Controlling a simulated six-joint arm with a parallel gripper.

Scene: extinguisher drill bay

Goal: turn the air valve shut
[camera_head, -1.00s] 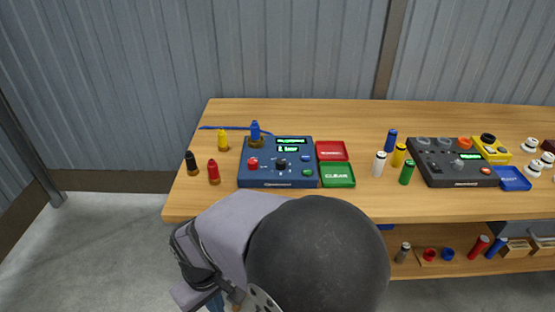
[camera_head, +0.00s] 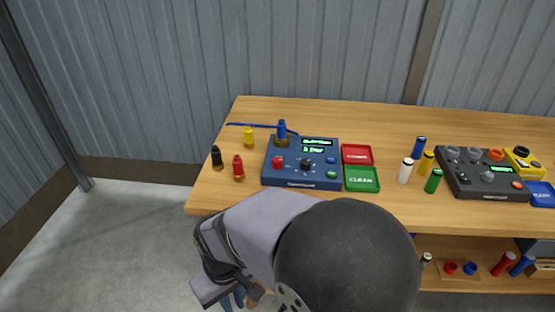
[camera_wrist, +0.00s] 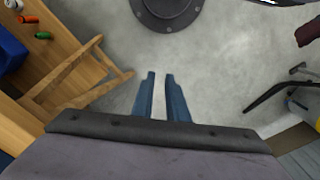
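I cannot pick out an air valve for certain in either view. My gripper shows in the wrist view (camera_wrist: 160,76) as two blue fingers pointing over the grey floor. A gap shows between the fingers, with nothing in it. In the head view only a bit of the blue fingers shows at the bottom, beside my arm and below the bench front. A blue control box (camera_head: 302,160) with a black knob (camera_head: 307,164), a red button and a lit display stands on the wooden bench. My gripper is well apart from it.
Red (camera_head: 358,154) and green (camera_head: 362,179) trays, small coloured bottles and a dark grey console (camera_head: 482,174) share the bench (camera_head: 400,213). A wooden frame (camera_wrist: 75,80) stands left of my fingers; a black hose (camera_wrist: 275,92) lies right.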

